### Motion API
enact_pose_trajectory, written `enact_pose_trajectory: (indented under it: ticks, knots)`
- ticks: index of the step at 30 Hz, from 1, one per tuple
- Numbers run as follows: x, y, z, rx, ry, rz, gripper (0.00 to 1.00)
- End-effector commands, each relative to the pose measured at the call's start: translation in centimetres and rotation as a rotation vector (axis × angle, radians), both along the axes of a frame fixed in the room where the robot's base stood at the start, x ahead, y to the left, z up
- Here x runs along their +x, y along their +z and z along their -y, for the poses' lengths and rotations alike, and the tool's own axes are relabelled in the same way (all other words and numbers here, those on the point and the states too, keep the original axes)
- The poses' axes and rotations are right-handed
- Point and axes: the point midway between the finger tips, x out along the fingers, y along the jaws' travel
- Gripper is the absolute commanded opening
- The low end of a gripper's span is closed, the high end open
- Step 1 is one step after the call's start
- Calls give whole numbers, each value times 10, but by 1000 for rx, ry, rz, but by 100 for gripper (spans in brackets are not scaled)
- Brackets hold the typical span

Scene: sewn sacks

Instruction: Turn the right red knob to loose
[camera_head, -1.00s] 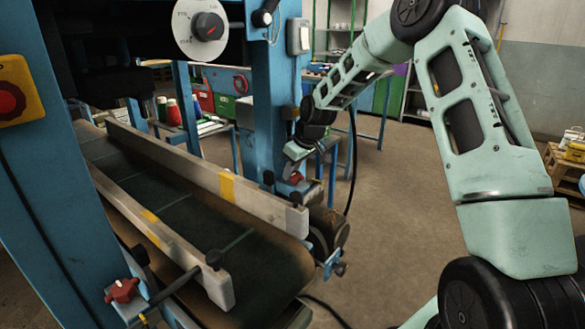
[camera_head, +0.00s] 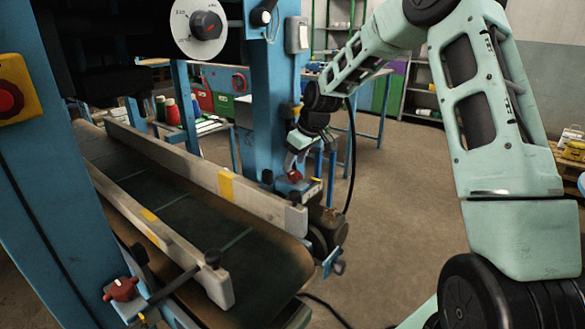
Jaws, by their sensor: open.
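The wrist partly hides the post behind. The left red knob (camera_head: 122,289) is on the near blue frame at the lower left, with a pale pointer mark, and nothing is near it.
The conveyor belt (camera_head: 190,205) runs between two pale guide rails (camera_head: 228,187). A dial (camera_head: 200,27) and a red emergency button (camera_head: 8,97) are on the machine. A dark clamp rod (camera_head: 180,285) juts out in front. Open floor (camera_head: 400,200) lies to the right.

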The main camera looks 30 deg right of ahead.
Motion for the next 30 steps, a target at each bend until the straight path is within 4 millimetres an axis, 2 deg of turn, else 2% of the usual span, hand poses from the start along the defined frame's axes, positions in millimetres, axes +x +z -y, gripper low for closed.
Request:
enact_pose_trajectory:
  ticks: [1, 9, 15, 21, 30]
  knots:
    - [-4, 13, 3, -3, -4, 4, 50]
    - [-27, 72, 12, -3, -4, 3, 50]
    - [-41, 107, 17, -3, -2, 1, 50]
    - [-48, 124, 19, -1, -2, -1, 50]
    - [-50, 127, 19, 1, -1, -2, 50]
